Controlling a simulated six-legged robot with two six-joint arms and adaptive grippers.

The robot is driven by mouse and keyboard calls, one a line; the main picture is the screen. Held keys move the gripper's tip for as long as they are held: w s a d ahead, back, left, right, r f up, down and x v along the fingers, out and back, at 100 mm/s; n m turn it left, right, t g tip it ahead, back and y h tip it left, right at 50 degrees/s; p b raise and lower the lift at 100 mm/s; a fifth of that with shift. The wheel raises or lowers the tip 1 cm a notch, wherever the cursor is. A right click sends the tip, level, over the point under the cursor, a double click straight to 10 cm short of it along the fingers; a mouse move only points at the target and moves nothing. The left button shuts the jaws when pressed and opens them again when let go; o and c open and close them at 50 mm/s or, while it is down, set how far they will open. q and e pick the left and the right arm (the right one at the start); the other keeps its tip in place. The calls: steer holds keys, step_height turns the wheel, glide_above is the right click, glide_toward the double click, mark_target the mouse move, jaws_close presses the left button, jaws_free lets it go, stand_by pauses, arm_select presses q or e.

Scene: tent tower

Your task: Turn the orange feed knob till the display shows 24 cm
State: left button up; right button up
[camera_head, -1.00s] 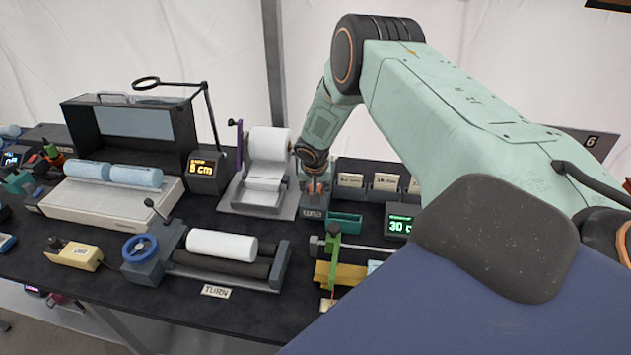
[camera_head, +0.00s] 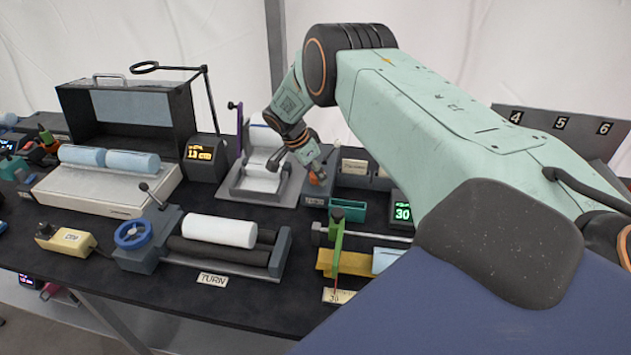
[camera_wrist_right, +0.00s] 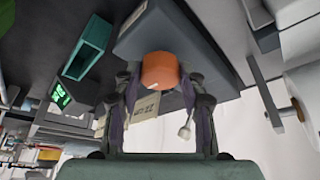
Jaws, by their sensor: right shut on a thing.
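The orange feed knob (camera_wrist_right: 160,70) sits on a dark grey block (camera_wrist_right: 150,38) and lies between the two fingers of my right gripper (camera_wrist_right: 160,88) in the right wrist view. That gripper is shut on it. In the head view my right gripper (camera_head: 316,172) reaches down to the knob beside the paper-roll stand, and the fingers hide most of the knob. The yellow-digit display (camera_head: 200,153), left of the roll stand, appears to read 13 cm; the small digits are a little blurred. My left gripper is not in view.
The roll stand (camera_head: 243,187) with a white roll is close left of the knob. A teal tray (camera_head: 348,209) and a green-digit display (camera_head: 403,212) reading 30 stand in front right. A blue-wheeled roller device (camera_head: 132,235) is at the front.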

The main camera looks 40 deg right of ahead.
steer(key=m+b, duration=0.2)
steer(key=b, duration=0.1)
steer(key=m+g+b, duration=0.1)
steer(key=m+b, duration=0.1)
steer(key=b, duration=0.1)
steer(key=m+g+b, duration=0.1)
steer(key=m+b, duration=0.1)
steer(key=b, duration=0.1)
steer(key=shift+w+d+f+y, duration=0.15)
steer(key=shift+w+d+y, duration=0.1)
steer(key=shift+y, duration=0.15)
steer(key=shift+r+m+g+b, duration=0.25)
steer(key=shift+m+b, duration=0.55)
steer(key=shift+b, duration=0.45)
steer(key=o, duration=1.2)
steer(key=shift+s+f, duration=0.1)
steer(key=shift+s, duration=0.05)
steer(key=shift+c, duration=0.2)
steer(key=shift+a, duration=0.1)
step_height(320, 180, up, 10)
